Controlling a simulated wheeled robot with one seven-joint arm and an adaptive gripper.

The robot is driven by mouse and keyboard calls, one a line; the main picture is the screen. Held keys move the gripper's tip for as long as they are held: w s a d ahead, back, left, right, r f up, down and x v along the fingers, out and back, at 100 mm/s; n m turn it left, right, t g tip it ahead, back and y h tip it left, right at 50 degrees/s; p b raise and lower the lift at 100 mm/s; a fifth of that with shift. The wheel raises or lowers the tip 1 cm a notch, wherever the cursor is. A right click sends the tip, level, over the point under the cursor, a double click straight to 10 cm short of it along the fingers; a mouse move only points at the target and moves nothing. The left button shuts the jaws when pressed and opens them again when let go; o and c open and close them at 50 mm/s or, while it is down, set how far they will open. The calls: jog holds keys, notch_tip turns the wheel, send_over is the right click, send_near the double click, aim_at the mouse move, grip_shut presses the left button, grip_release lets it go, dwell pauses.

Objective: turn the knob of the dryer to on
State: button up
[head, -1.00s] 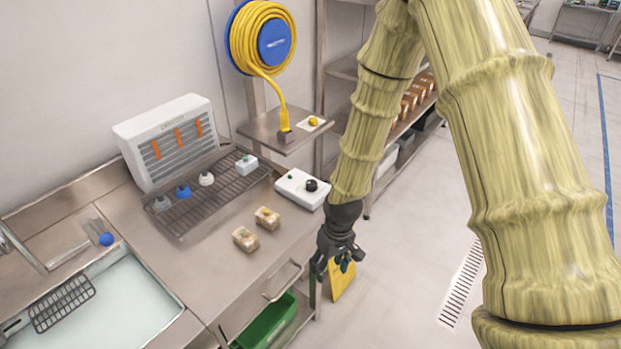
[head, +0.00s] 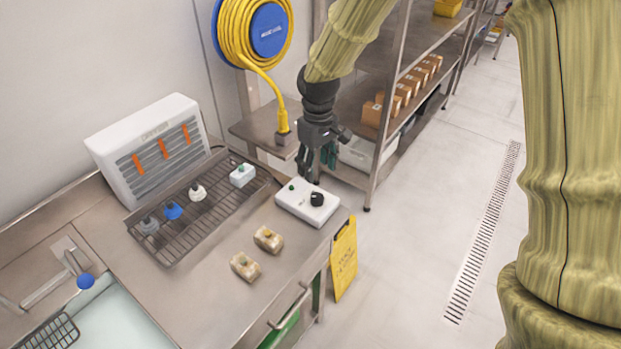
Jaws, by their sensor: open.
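The dryer (head: 148,150) is a white box with a grey slatted front and orange strips, standing against the wall at the back of the counter. A white control box (head: 296,208) with a black knob (head: 317,199) and a small green button sits at the counter's right edge. I cannot read the knob's setting. My gripper (head: 318,174) is open and empty, pointing down. In the picture it is just above the control box and knob, apparently not touching them.
A wire rack (head: 205,207) holds several small items in front of the dryer. Two beige blocks (head: 268,239) lie on the counter. A small shelf (head: 262,128) under the yellow hose reel (head: 252,35) is close behind my gripper. A yellow sign (head: 343,262) stands at the counter's right end.

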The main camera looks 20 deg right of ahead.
aim_at(316, 196)
jog(key=shift+s+f+p, duration=0.45)
jog(key=shift+s+f, duration=0.1)
jog(key=shift+f, duration=0.25)
jog(key=f, duration=0.2)
jog(key=f+p, duration=0.1)
jog(key=f, duration=0.2)
jog(key=shift+w+f, duration=0.35)
jog(key=shift+s+f+p, duration=0.1)
jog(key=shift+f+p, duration=0.25)
jog(key=shift+f, duration=1.1)
jog(key=c, duration=1)
